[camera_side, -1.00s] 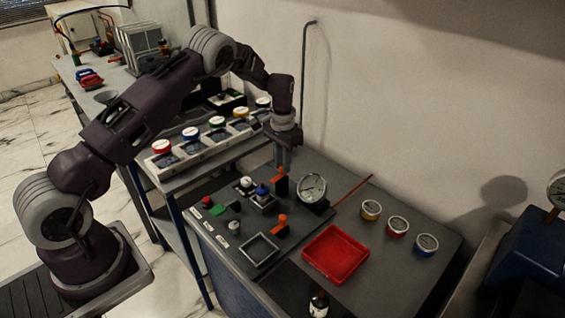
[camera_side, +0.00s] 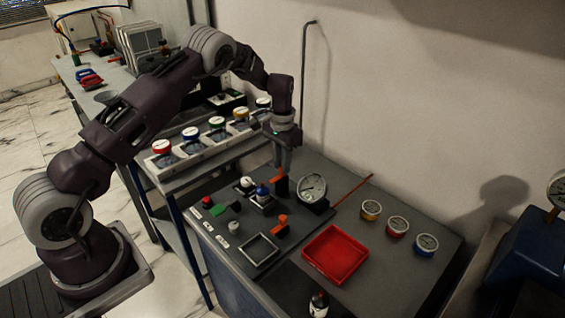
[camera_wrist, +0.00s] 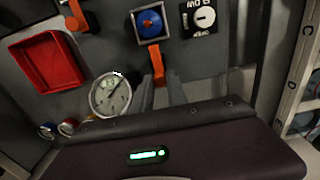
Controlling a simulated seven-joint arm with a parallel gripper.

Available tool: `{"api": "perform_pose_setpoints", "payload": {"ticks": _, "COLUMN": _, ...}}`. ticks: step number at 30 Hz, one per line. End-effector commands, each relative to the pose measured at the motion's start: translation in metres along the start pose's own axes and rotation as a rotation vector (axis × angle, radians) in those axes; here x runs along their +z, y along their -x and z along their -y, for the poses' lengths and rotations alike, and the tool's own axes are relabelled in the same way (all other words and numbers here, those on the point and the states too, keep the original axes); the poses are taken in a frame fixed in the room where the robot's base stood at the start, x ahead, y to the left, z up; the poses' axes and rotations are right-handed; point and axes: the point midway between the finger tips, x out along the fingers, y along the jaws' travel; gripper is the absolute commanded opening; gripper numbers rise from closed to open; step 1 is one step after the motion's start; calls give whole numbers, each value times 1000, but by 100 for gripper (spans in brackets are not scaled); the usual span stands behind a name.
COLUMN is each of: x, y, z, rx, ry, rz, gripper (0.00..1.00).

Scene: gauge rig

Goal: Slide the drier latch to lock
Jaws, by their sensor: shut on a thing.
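An orange latch (camera_side: 279,186) with a dark upright base stands at the back of the grey panel, between the blue knob (camera_side: 262,192) and the round gauge (camera_side: 312,187). My gripper (camera_side: 281,170) points down at it from above. In the wrist view the two grey fingers (camera_wrist: 160,88) are on either side of the latch's orange lever (camera_wrist: 156,62), closed on it; the fingers hide part of it. I cannot read any label that names this latch as the drier's. A second orange latch (camera_side: 282,222) stands nearer the front; it also shows in the wrist view (camera_wrist: 73,16).
A red tray (camera_side: 335,254) is to the right, with three small gauges (camera_side: 397,226) beyond.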

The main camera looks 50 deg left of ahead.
Motion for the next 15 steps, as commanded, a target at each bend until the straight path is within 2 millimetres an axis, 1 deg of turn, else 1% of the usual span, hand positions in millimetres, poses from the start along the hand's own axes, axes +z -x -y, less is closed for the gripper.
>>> {"api": "perform_pose_setpoints", "payload": {"ticks": 3, "x": 13, "y": 2, "z": 1, "rx": 1, "ry": 4, "rz": -2, "gripper": 0}}
{"api": "perform_pose_setpoints", "payload": {"ticks": 6, "x": 22, "y": 1, "z": 1, "rx": 0, "ry": 2, "rz": -1, "gripper": 0}}
{"api": "perform_pose_setpoints", "payload": {"ticks": 14, "x": 25, "y": 1, "z": 1, "rx": -1, "ry": 0, "rz": 2, "gripper": 0}}
{"api": "perform_pose_setpoints", "payload": {"ticks": 15, "x": 25, "y": 1, "z": 1, "rx": -1, "ry": 0, "rz": 3, "gripper": 20}}
